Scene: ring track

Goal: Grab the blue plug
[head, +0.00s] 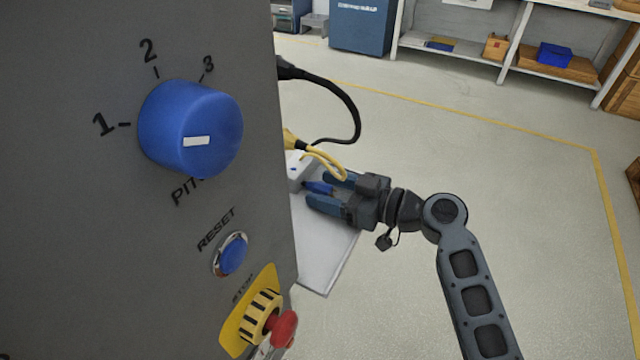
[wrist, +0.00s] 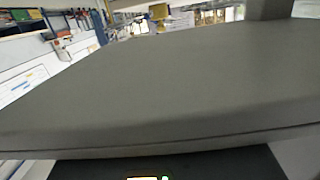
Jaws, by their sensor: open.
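The blue plug (head: 319,187) sits at a small white block (head: 298,168) on a pale shelf beside the grey panel, in the head view. My gripper (head: 317,186) is open, its two blue fingers reaching left, one on each side of the plug as seen from above. I cannot tell whether the fingers touch it or are at its height. The wrist view shows neither plug nor fingers; a broad grey surface (wrist: 160,85) fills most of it.
The grey panel (head: 60,230) fills the left, with a blue knob (head: 185,130), a reset button (head: 232,256) and a red-topped stop control (head: 284,328). A yellow cable (head: 322,158) and a black cable (head: 350,110) hang near my gripper.

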